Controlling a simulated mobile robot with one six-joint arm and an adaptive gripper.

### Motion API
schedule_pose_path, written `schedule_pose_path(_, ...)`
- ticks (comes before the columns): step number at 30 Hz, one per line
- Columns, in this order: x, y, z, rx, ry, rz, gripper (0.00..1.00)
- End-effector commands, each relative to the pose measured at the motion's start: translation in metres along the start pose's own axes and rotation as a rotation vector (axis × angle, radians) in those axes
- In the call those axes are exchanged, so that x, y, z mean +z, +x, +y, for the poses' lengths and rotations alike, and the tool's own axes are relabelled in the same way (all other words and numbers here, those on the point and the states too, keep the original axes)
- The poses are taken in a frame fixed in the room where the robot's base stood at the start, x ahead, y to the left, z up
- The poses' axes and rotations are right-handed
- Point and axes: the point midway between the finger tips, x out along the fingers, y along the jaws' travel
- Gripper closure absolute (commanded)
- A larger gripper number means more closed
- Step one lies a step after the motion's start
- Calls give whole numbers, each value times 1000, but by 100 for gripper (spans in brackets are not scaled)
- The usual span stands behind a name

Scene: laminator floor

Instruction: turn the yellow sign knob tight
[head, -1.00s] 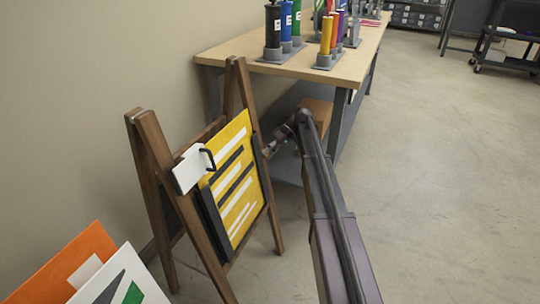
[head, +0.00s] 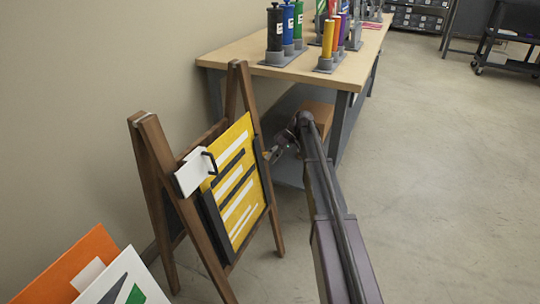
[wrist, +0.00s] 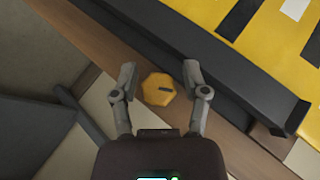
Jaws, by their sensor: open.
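The yellow knob (wrist: 158,89) is a faceted disc with a dark mark, on the brown wooden frame in the wrist view. My gripper (wrist: 160,77) is open, with one finger on each side of the knob and a gap on both sides. Whether the fingertips reach the knob's depth, I cannot tell. The yellow sign (wrist: 200,12) with black and white bars lies behind a dark rail (wrist: 180,50). In the head view, the sign (head: 236,190) hangs in a wooden A-frame stand (head: 187,205), my gripper (head: 270,156) is at its right edge, and the knob is hidden.
A workbench (head: 230,58) with coloured cylinders stands behind the stand. A white plate with a black handle (head: 192,175) is on the stand's upper left. Orange and white panels (head: 65,262) lean at the lower left.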

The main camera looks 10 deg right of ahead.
Motion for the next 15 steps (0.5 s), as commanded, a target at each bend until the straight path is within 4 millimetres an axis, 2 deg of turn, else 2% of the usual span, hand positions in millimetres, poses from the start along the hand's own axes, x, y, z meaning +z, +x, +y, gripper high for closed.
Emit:
schedule_pose_path(2,14,0,-8,45,19,-5,41)
schedule_pose_path(8,59,41,-20,183,144,-33,41)
schedule_pose_path(15,138,90,-42,444,334,-46,41)
